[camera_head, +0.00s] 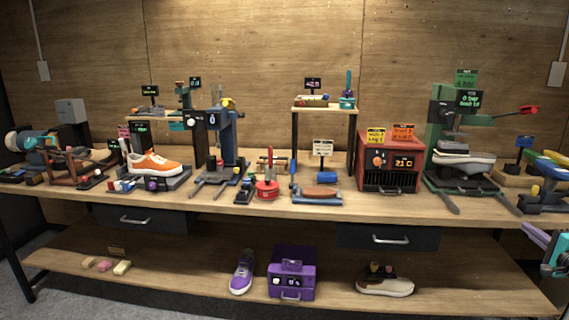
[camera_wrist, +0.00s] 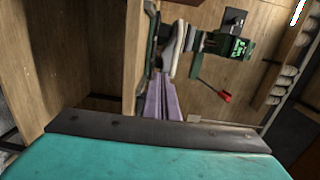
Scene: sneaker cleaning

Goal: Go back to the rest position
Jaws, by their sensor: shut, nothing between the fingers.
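My gripper (camera_wrist: 163,78) shows in the wrist view with its two purple fingers side by side, shut and with nothing between them. In the head view my gripper (camera_head: 526,229) comes in at the right edge, in front of the bench's front edge and below its top. The fingers point up and left there, and the rest of my arm is cut off by the frame. In the wrist view the green press (camera_wrist: 220,47) with a pale shoe (camera_wrist: 173,48) lies beyond the fingertips, sideways in the picture.
The workbench top (camera_head: 450,212) is crowded with tools, an orange sneaker (camera_head: 153,163) and a red oven (camera_head: 389,160). The green press (camera_head: 440,130) stands at the right. The lower shelf (camera_head: 190,275) holds a purple sneaker (camera_head: 242,272), a purple box (camera_head: 291,273) and a brown-and-white shoe (camera_head: 385,284).

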